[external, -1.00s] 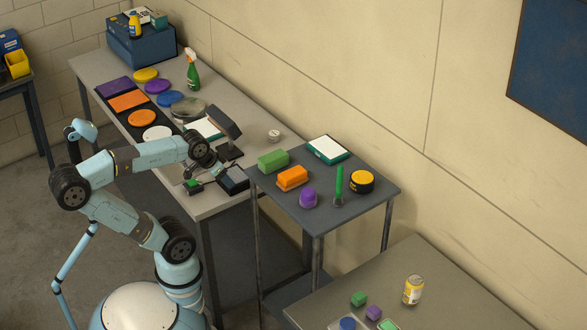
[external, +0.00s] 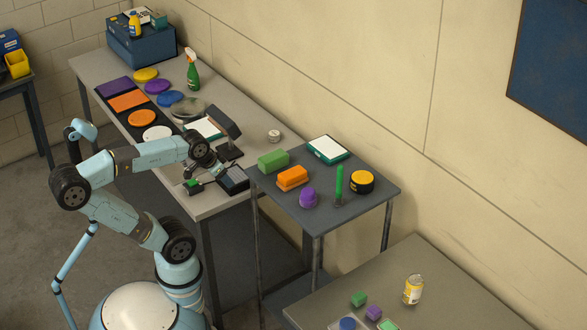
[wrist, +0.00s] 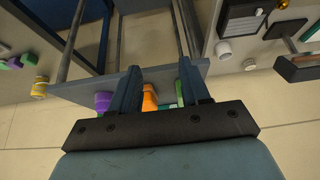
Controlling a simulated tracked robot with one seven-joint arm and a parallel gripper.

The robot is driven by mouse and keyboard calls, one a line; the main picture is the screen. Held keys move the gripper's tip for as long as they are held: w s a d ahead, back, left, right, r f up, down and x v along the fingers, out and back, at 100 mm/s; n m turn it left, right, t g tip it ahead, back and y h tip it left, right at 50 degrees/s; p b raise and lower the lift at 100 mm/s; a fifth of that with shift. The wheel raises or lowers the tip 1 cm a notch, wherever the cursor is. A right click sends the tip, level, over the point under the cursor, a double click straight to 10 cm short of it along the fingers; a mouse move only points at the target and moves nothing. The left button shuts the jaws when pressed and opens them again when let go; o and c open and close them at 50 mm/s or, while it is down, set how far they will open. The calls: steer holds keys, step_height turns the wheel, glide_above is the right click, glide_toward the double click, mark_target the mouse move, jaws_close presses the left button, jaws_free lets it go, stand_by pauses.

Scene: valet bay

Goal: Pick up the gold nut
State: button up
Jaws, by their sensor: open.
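My gripper (external: 216,174) hangs over the near end of the long grey bench (external: 213,203), close to a dark box (external: 236,181). In the wrist view, the two dark fingers of my gripper (wrist: 158,84) stand apart, with nothing held between them. Beyond the fingers, an orange block (wrist: 149,98) shows between them on the small table, with a purple piece (wrist: 103,101) and a green piece (wrist: 181,92) to the sides.
A small black-and-green item (external: 193,187) lies beside my gripper. A dark lamp-like stand (external: 226,125) rises behind my gripper.

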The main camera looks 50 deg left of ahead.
steer(key=w+a+f+n+g+h, duration=0.1)
steer(key=w+a+f+n+h, duration=0.3)
steer(key=a+n, duration=0.4)
steer(key=w+a+f+n+g+h, duration=0.1)
steer(key=w+a+f+n+h, duration=0.3)
steer(key=a+n, duration=0.4)
steer(key=s+a+f+n+t, duration=0.2)
steer(key=a+f+n, duration=0.2)
steer(key=a, duration=0.4)
steer(key=s+a+f+n+t+y, duration=0.1)
steer(key=s+a+f+n+t, duration=0.1)
steer(key=a, duration=0.6)
steer(key=s+a+f+n+t, duration=0.2)
steer(key=a+f+n+t, duration=0.2)
steer(key=a+n, duration=0.3)
steer(key=shift+s+a+f, duration=0.1)
steer(key=shift+a+f, duration=0.75)
steer(key=shift+f, duration=0.05)
steer(key=shift+y, duration=0.3)
steer(key=x, duration=0.8)
steer(key=shift+w+r+x, duration=0.1)
steer(key=shift+r+x, duration=0.1)
steer(key=shift+x, duration=0.75)
steer(key=shift+w+r+x, duration=0.1)
steer(key=shift+r+x, duration=0.05)
steer(key=shift+x, duration=0.8)
steer(key=shift+w+r+x, duration=0.1)
steer(key=shift+r+x, duration=0.1)
steer(key=shift+x, duration=0.7)
steer(key=shift+d, duration=0.1)
